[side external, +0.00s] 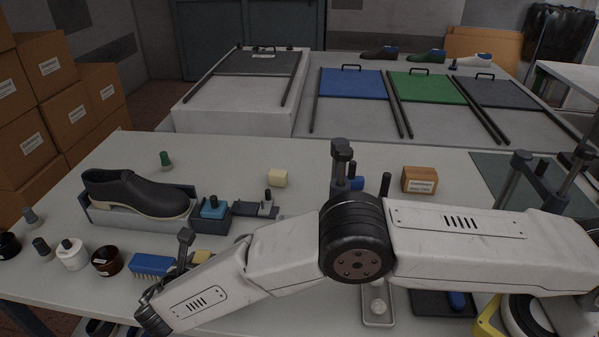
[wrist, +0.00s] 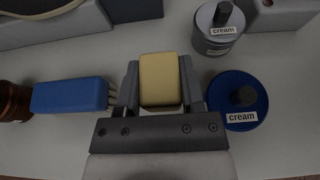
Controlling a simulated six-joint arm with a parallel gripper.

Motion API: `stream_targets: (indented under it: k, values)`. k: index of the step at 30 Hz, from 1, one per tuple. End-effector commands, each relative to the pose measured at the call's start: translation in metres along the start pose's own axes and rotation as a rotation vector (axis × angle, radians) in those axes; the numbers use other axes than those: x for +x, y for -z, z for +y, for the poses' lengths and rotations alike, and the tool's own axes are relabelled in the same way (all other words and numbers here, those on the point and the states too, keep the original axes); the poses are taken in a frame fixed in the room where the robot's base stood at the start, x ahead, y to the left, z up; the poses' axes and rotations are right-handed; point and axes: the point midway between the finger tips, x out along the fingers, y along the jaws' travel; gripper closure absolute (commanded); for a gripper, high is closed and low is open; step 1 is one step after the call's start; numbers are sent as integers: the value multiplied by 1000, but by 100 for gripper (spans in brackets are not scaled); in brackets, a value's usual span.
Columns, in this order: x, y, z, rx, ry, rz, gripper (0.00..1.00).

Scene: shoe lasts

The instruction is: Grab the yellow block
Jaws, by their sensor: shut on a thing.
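The yellow block (wrist: 160,80) sits between the two fingers of my gripper (wrist: 159,88) in the wrist view, and the fingers are shut on its sides. In the side external view a small part of the yellow block (side external: 202,256) shows behind my arm, low over or on the table; I cannot tell if it touches the surface. My arm hides most of the gripper there.
A blue brush (wrist: 70,95) lies left of the gripper. A grey cream jar (wrist: 219,27) and a blue cream jar (wrist: 238,100) stand close on the right. A black shoe (side external: 135,193) rests in a grey holder behind.

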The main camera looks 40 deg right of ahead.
Motion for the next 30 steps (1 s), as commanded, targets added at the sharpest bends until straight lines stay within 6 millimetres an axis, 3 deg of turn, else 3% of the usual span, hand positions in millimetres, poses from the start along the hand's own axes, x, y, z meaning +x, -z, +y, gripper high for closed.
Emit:
stream_targets:
  k: [13,30]
  values:
    - [-28,-37,-34,1,-2,0,100]
    - [-56,-55,-97,0,-2,-1,100]
